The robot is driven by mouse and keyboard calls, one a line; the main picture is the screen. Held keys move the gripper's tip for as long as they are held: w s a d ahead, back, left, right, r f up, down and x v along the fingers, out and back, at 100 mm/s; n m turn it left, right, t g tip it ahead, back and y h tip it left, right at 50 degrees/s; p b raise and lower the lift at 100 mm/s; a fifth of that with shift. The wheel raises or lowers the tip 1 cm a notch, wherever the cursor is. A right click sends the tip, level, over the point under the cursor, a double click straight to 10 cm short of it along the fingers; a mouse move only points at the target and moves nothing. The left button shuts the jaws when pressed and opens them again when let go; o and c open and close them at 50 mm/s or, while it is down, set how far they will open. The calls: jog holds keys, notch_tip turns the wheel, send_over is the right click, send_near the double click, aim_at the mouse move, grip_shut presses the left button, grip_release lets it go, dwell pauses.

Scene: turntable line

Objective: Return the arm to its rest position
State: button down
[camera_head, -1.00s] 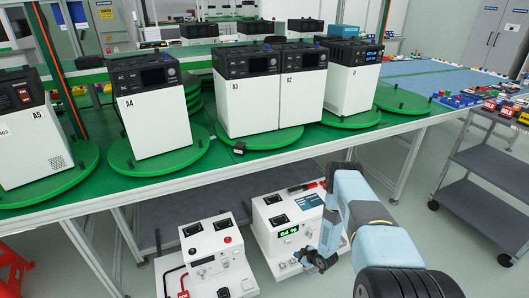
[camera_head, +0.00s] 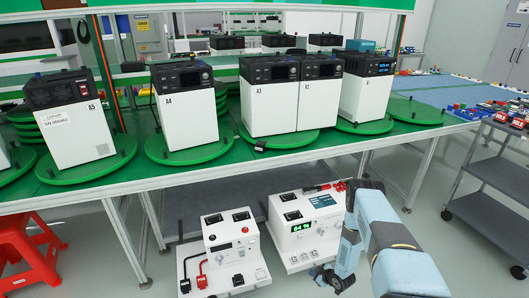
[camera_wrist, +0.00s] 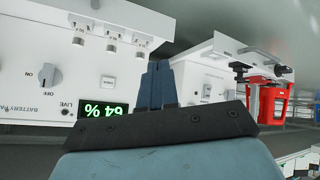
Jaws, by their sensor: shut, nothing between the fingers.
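My arm (camera_head: 385,225) reaches forward and down from the lower right of the head view, bent at the elbow. My gripper (camera_head: 330,280) hangs low in front of the white battery unit (camera_head: 296,247) with the green "64 %" display. In the wrist view my gripper (camera_wrist: 158,85) shows as two dark blue fingers close together, with nothing between them. That battery unit (camera_wrist: 60,62) is behind them at left, upside down in the picture. I cannot tell any gap or touch between gripper and unit.
A second white unit (camera_head: 236,243) with red and black plugs stands left of it, below the green-topped table (camera_head: 230,165). Boxes on green discs line the table. A red stool (camera_head: 30,240) is at left, a grey cart (camera_head: 490,170) at right. Open floor lies between table and cart.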

jog(key=w+d+r+m+h, duration=0.15)
jog(key=w+r, duration=0.35)
jog(key=r, duration=0.5)
jog(key=w+d+r+h, duration=0.15)
jog(key=w+r, duration=0.35)
jog(key=r, duration=0.5)
jog(key=w+d+r+m+h, duration=0.1)
jog(key=w+d+r, duration=0.3)
jog(key=r, duration=0.5)
notch_tip(320, 180, up, 32)
jog(key=s+m+h, duration=0.2)
jog(key=s+m, duration=0.1)
jog(key=s+a+r+m+g, duration=0.1)
jog(key=s+a+r+m, duration=0.2)
jog(key=s+r, duration=1.65)
jog(key=s+a+r+m, duration=0.1)
jog(key=s+r, duration=0.3)
jog(key=s, duration=0.9)
jog(key=s+a+r+m+g, duration=0.1)
jog(key=s+a+r, duration=0.2)
jog(key=s, duration=1.1)
jog(key=shift+a+r+m, duration=0.35)
jog(key=shift+a, duration=0.15)
